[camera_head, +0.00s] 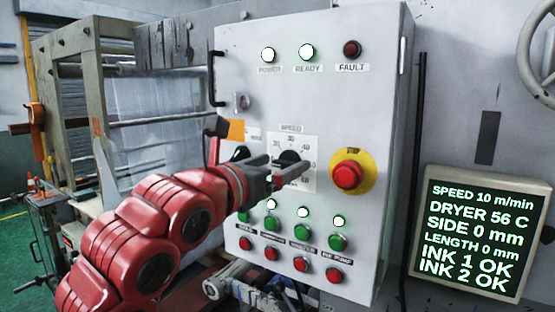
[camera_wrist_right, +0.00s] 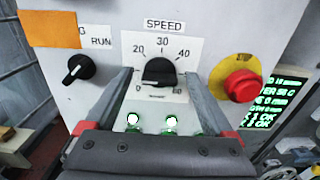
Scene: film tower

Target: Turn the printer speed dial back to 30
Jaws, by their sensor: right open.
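The speed dial is a black knob (camera_head: 290,157) on a white scale plate under the label SPEED on the grey control panel. In the right wrist view the knob (camera_wrist_right: 160,71) sits below the number 30, with 20 and 40 to its sides. I cannot tell clearly where its pointer aims. The display (camera_head: 474,237) reads SPEED 10 m/min. My right gripper (camera_head: 274,168) reaches the dial from the left. In the wrist view its open fingers (camera_wrist_right: 158,78) stand on either side of the knob, with a gap at each side. My left gripper is not in view.
A red stop button (camera_head: 347,175) on a yellow ring is right of the dial. A black selector switch (camera_wrist_right: 80,68) marked RUN is to its left. Green buttons (camera_head: 337,243) and red buttons (camera_head: 333,275) lie below. Lamps POWER and READY (camera_head: 306,52) are lit.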

